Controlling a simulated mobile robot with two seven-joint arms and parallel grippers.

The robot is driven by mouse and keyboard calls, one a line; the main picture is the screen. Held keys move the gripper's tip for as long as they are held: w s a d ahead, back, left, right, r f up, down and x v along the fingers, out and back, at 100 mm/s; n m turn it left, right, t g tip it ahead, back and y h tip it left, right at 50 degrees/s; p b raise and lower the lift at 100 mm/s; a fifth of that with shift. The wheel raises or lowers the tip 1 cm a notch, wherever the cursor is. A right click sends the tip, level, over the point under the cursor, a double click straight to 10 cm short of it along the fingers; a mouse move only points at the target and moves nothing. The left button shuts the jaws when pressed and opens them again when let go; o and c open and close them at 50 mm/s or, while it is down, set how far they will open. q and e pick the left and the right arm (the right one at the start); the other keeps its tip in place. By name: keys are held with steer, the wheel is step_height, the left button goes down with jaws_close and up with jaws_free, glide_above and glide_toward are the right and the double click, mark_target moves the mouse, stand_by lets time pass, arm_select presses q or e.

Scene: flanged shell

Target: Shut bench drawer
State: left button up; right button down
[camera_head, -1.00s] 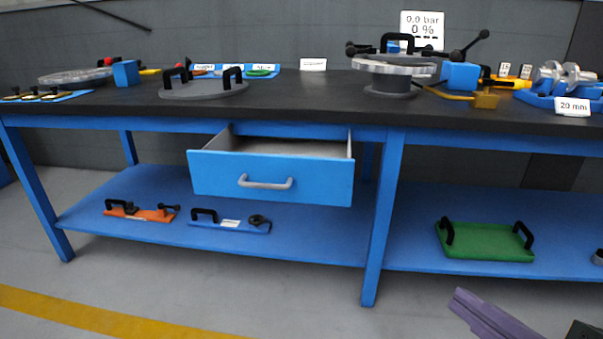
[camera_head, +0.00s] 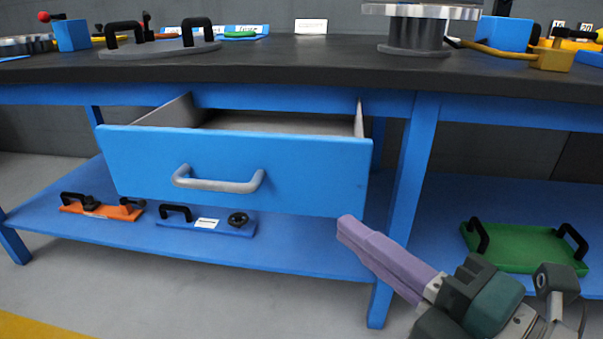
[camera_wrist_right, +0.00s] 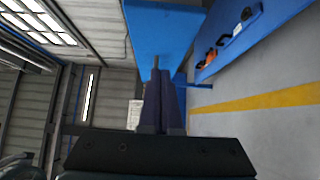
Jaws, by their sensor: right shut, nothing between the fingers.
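The bench drawer (camera_head: 225,165) is pulled out from under the black bench top. Its blue front has a grey bar handle (camera_head: 217,181), and its open inside shows behind the front. My right gripper (camera_head: 345,226) has purple fingers, shut and empty, with their tips by the lower right corner of the drawer front. I cannot tell whether they touch it. In the right wrist view the closed fingers (camera_wrist_right: 157,80) point at a blue panel (camera_wrist_right: 160,35), which looks like the drawer front. My left gripper is not in view.
The bench top (camera_head: 290,55) holds a grey plate with black handles (camera_head: 160,47) and a round metal stand (camera_head: 415,35). A blue bench leg (camera_head: 410,190) stands right of the drawer. The lower shelf bears a green tray (camera_head: 525,248), an orange plate (camera_head: 118,212) and a blue plate (camera_head: 225,226).

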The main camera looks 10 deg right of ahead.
mark_target(317, 182)
steer(key=w, duration=0.2)
steer(key=w+b, duration=0.1)
steer(key=w, duration=0.2)
steer(key=shift+w+a, duration=0.35)
steer(key=shift+w, duration=0.05)
steer(key=shift+w+d, duration=0.25)
steer(key=shift+w, duration=0.4)
